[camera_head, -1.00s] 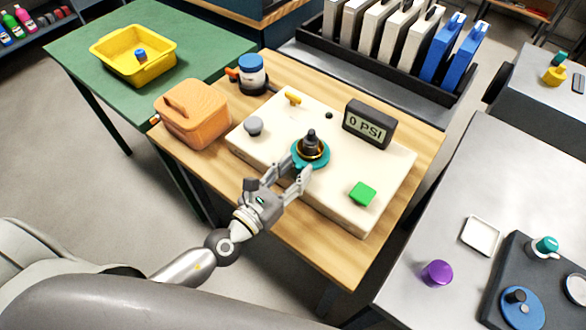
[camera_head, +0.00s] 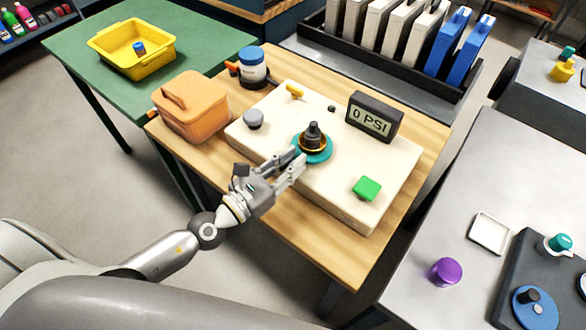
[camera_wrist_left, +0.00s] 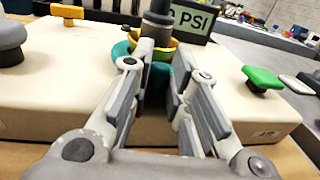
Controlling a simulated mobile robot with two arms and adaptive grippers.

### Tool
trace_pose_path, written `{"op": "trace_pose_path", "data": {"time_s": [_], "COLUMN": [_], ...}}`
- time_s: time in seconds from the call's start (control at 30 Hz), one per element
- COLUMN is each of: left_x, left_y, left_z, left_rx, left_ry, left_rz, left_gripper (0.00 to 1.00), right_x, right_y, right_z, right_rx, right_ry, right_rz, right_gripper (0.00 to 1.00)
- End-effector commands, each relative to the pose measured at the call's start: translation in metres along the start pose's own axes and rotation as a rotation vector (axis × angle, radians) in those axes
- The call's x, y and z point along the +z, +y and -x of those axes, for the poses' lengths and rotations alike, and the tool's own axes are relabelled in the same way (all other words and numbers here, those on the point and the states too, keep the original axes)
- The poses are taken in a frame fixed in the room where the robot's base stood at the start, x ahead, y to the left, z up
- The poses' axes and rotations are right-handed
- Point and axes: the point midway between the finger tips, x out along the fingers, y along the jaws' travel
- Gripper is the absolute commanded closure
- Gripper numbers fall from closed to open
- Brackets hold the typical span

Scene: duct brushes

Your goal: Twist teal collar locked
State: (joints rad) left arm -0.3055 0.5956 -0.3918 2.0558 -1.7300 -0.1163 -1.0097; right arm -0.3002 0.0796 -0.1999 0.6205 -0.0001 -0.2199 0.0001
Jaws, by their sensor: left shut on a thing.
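The teal collar (camera_head: 325,155) is a flat ring around the base of a dark fitting (camera_head: 314,134) with a gold band, on the cream panel (camera_head: 345,205). My left gripper (camera_head: 298,160) reaches it from the lower left, its fingers close together at the collar's near edge. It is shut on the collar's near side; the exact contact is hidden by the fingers. In the left wrist view the teal collar (camera_wrist_left: 158,75) shows between and beyond the fingers. My right gripper is not in view.
The panel also carries a green button (camera_head: 367,188), a grey knob (camera_head: 253,119) and a yellow lever (camera_head: 295,91). An orange case (camera_head: 190,107) and a blue-lidded jar (camera_head: 252,68) stand beside it. Bare wood (camera_head: 325,262) lies along the near edge.

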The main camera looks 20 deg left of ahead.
Motion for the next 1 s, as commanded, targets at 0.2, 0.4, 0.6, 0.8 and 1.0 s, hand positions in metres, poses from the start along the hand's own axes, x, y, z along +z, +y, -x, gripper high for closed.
{"op": "trace_pose_path", "data": {"time_s": [0.2,0.4,0.6,0.8,1.0], "left_x": [0.0003,0.0003,0.0002,0.0001,-0.0006], "left_y": [0.0012,0.0010,0.0009,0.0008,0.0011], "left_z": [0.0005,0.0005,0.0005,0.0005,0.0062], "left_rx": [-0.014,-0.014,-0.014,-0.014,-0.014], "left_ry": [0.002,0.002,0.002,0.002,0.005], "left_rz": [0.001,0.001,0.001,0.001,-0.004], "left_gripper": [1.00,0.79,0.61,0.61,0.61], "right_x": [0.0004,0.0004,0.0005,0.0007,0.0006], "right_y": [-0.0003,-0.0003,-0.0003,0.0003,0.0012], "right_z": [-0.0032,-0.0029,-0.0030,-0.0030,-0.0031], "right_rx": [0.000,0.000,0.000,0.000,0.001], "right_ry": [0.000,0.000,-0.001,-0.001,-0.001], "right_rz": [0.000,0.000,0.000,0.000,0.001], "right_gripper": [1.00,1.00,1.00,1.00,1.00]}}
